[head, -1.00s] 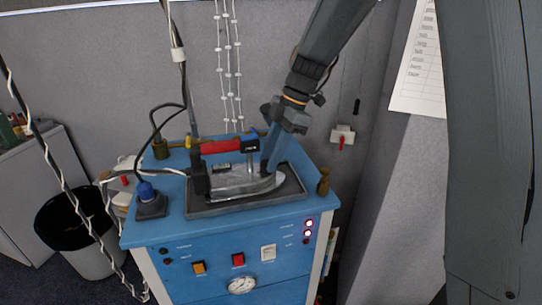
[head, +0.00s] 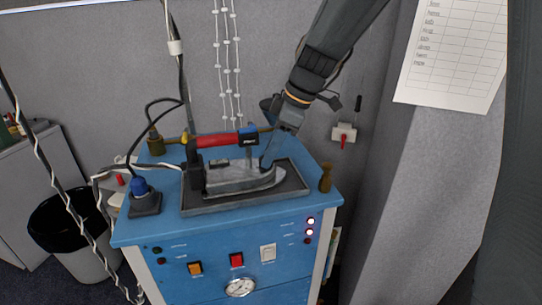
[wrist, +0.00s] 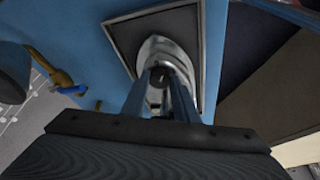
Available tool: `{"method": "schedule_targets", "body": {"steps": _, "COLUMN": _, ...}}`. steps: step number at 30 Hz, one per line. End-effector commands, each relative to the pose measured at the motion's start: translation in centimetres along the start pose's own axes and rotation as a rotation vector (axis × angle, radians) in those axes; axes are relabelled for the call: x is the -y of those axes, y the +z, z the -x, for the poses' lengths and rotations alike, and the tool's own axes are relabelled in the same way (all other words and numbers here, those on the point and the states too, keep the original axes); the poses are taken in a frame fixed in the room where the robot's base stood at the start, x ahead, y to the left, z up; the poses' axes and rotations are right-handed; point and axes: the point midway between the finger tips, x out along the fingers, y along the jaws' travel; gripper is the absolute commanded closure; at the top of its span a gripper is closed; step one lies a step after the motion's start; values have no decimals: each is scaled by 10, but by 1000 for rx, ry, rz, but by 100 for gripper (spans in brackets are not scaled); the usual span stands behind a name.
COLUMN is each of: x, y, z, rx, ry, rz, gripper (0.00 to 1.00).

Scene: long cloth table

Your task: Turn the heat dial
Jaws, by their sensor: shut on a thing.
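A steam iron with a red handle and silver body (head: 240,180) rests on a dark-rimmed tray (head: 295,184) on the blue station. In the wrist view, the iron's silver front (wrist: 178,52) points away from me. A small dark round knob, which looks like the heat dial (wrist: 160,77), sits on the iron between my fingers. My gripper (wrist: 160,88) is shut on this dial. In the head view, my gripper (head: 264,163) comes down from the upper right onto the iron's front part. The dial is too small and covered to make out there, and its markings are unreadable.
The blue station (head: 225,225) has buttons, lit lamps and a gauge (head: 240,287) on its front. A brass fitting (head: 326,177) stands right of the tray. A blue-topped socket (head: 144,196) and cables are at left. A grey partition stands close behind.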

Motion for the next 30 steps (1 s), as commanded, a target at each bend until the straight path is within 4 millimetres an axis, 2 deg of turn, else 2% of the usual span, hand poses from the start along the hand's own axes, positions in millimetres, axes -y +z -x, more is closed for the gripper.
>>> {"method": "schedule_targets", "body": {"steps": 15, "x": 6, "y": -3, "z": 1, "rx": 9, "ry": 174, "rz": -418, "gripper": 96}}
{"method": "schedule_targets", "body": {"steps": 30, "x": 7, "y": -4, "z": 0, "rx": 13, "ry": 256, "rz": -614, "gripper": 96}}
